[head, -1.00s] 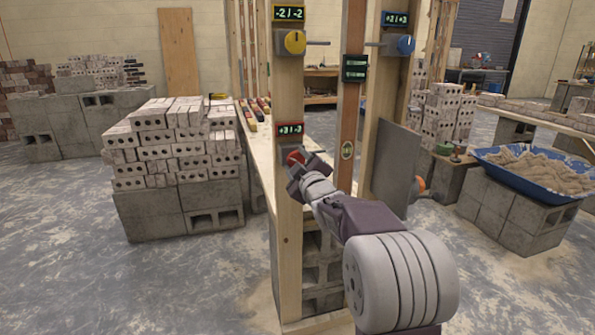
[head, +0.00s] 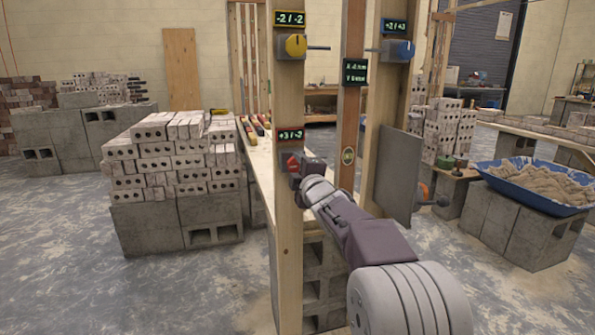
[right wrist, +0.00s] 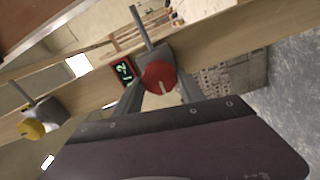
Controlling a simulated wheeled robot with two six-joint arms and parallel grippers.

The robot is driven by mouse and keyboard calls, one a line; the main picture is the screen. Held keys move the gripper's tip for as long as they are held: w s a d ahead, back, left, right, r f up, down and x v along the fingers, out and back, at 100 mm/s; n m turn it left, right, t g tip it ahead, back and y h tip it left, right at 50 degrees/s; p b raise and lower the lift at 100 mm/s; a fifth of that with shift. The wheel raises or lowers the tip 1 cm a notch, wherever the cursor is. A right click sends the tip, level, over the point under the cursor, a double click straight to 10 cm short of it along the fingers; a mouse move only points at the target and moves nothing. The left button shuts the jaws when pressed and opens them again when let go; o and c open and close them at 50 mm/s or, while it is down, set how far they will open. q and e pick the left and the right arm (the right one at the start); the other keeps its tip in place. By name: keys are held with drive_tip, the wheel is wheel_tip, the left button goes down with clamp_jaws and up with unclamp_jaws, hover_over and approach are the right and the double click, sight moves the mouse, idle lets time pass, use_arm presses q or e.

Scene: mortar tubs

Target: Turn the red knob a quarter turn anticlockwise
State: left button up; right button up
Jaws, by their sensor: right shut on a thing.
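The red knob (head: 294,161) sits on a grey box on the front wooden post, under a small display (head: 290,134) edged in red. My right gripper (head: 297,168) is at the knob and shut on it. My left gripper is in neither view.
Above on the same post is a yellow knob (head: 295,45) with its own display. A blue knob (head: 402,48) is on the post to the right. A grey board (head: 398,178) leans behind my arm. Brick stacks (head: 172,155) stand to the left.

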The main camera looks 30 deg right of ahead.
idle(0.3)
drive_tip(key=o, duration=1.4)
drive_tip(key=p+v, duration=0.1)
drive_tip(key=v, duration=0.8)
drive_tip(key=shift+a+p, duration=0.1)
drive_tip(key=shift+p, duration=0.3)
